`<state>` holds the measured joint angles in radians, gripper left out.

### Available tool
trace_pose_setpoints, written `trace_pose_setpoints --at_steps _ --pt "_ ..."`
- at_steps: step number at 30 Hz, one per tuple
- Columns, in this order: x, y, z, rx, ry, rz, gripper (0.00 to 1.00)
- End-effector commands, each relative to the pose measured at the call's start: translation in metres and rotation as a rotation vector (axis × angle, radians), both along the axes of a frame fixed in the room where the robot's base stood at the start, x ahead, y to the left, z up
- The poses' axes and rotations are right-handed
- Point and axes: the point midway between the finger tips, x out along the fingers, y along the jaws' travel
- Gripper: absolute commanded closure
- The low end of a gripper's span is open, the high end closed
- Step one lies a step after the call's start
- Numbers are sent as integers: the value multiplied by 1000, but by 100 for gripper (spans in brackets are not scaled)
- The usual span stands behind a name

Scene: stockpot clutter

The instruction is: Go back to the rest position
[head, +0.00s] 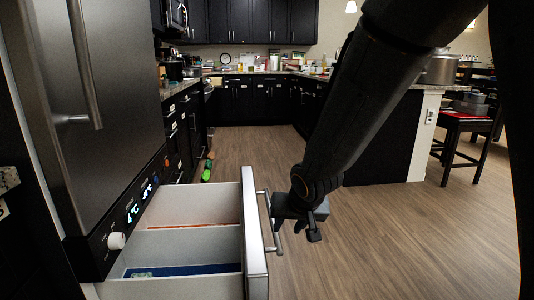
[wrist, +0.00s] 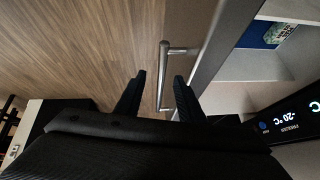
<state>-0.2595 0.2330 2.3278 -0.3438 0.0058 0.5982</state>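My gripper (head: 298,222) is at the front of a pulled-out freezer drawer (head: 256,230) in the head view, just right of its metal bar handle (head: 269,222). In the wrist view, my gripper (wrist: 157,84) has its two black fingers apart, with the handle (wrist: 163,70) showing between them. The fingers do not look closed on the bar; whether one touches it I cannot tell. The drawer front also shows in the wrist view (wrist: 222,50).
The steel fridge (head: 105,120) stands at the left. The drawer holds a flat blue package (head: 180,270). Small green items (head: 207,170) lie on the floor by the left cabinets. A counter with a large pot (head: 438,70) and a stool (head: 465,125) stand right. The wooden floor between is clear.

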Motion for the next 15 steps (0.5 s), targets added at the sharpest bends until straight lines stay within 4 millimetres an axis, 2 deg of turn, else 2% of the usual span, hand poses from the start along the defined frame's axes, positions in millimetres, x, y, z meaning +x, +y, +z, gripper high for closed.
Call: trace_pose_setpoints --at_steps 1,3,6,9,15 --pt "-27 3 9 -41 39 32 65" --pt "-66 4 14 -96 114 79 65" --pt "-117 5 21 -148 212 148 65" --pt "-159 6 25 -178 293 214 65" --pt "-227 8 34 -205 422 336 65"
